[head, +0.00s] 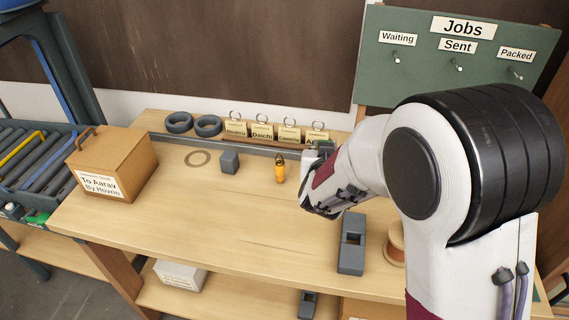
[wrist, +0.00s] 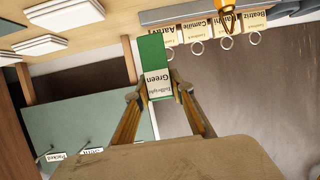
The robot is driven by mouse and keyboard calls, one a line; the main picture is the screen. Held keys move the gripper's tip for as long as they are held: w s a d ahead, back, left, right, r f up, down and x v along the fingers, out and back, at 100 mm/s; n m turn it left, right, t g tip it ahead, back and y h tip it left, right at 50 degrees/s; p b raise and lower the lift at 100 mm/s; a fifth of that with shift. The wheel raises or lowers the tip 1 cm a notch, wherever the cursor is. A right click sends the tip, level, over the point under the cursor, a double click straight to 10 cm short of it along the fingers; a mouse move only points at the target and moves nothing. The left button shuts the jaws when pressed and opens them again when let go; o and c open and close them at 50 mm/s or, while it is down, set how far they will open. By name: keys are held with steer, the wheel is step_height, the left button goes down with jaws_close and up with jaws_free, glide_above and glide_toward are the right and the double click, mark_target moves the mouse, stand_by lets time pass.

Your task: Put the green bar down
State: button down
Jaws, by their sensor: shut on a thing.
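The green bar (wrist: 151,58) shows in the wrist view as a long green block with a white label reading "Green" at its near end. My gripper (wrist: 158,92) is shut on that labelled end, with one finger on each side. The bar's far end points toward the bench. I cannot tell whether it touches anything. In the head view my arm reaches over the right part of the bench (head: 200,222), and it mostly hides my gripper and the bar.
Name cards with rings (head: 262,131) line the bench's back edge. An orange item (head: 279,170), a grey block (head: 230,162) and a carton (head: 112,168) stand left of my arm. A dark grey holder (head: 351,243) and a spool (head: 394,240) are nearer. The front middle is clear.

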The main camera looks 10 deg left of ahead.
steer(key=s+a+n+g+y, duration=0.2)
steer(key=s+a+n+y, duration=0.2)
steer(key=a, duration=0.9)
steer(key=s+a+n+g+y, duration=0.1)
steer(key=s+a+n+y, duration=0.3)
steer(key=a, duration=0.9)
steer(key=shift+r+g+y, duration=0.2)
steer(key=shift+g+y, duration=0.1)
steer(key=shift+g, duration=0.1)
steer(key=shift+f, duration=0.1)
step_height(320, 180, down, 6)
steer(key=shift+f, duration=0.1)
steer(key=shift+f, duration=1.8)
steer(key=shift+f, duration=0.15)
